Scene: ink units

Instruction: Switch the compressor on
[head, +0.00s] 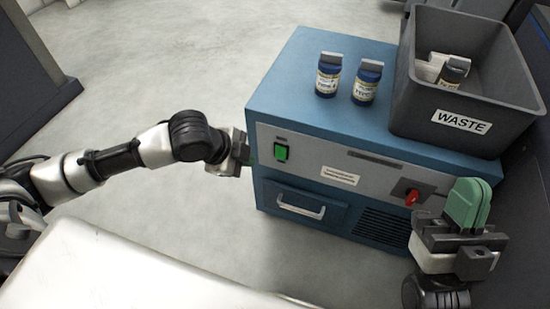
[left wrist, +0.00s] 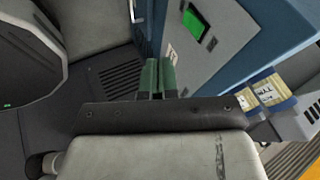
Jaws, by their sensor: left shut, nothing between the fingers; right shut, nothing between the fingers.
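The compressor is a blue cabinet (head: 318,100) with a grey front panel, in the middle right of the head view. A green switch (head: 281,153) in a dark frame sits at the panel's left end. The same green switch (left wrist: 194,24) shows at the top of the left wrist view. A red knob (head: 411,197) sits at the panel's right end. My left gripper (head: 244,152) is shut and empty, just left of the switch and apart from it. Its green fingers (left wrist: 158,76) are together in the wrist view. My right gripper (head: 469,203) is shut and empty, near the red knob.
Two blue labelled bottles (head: 328,76) (head: 367,84) stand on the cabinet top. A grey bin marked WASTE (head: 413,105) stands at its right, with items inside. A drawer handle (head: 301,206) and vents (head: 383,224) are on the lower front. Floor left of the cabinet is clear.

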